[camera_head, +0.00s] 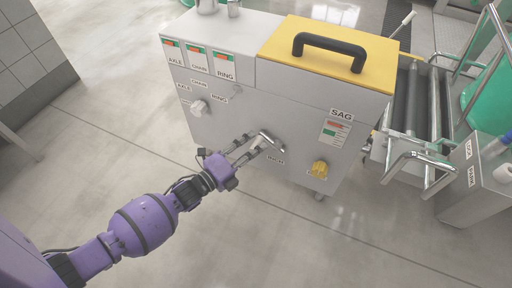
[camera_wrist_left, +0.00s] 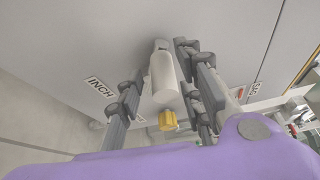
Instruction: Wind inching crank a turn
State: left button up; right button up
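The inching crank (camera_head: 273,142) is a small metal crank on the front of the grey cabinet, just above the INCH label (camera_head: 275,161). Its pale cylindrical handle (camera_wrist_left: 164,78) points toward the camera in the left wrist view. My left gripper (camera_head: 254,143) is at the crank, with its dark fingers (camera_wrist_left: 165,92) spread on either side of the handle. Gaps show beside the handle, so the gripper looks open. The fingers partly hide the crank in the head view. My right gripper is not in view.
The cabinet has a yellow lid (camera_head: 340,67) with a black handle, a grey knob (camera_head: 198,107) at left and a yellow knob (camera_head: 319,169) at lower right, near the SAG label (camera_head: 341,115). A roller conveyor (camera_head: 412,100) stands at right. Open floor lies in front.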

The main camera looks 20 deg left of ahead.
pick_arm(q)
jog(key=shift+w+d, duration=0.25)
jog(key=shift+w, duration=0.3)
grip_shut()
jog(key=shift+s+d+r, duration=0.1)
jog(key=shift+d, duration=0.05)
dwell(0.6)
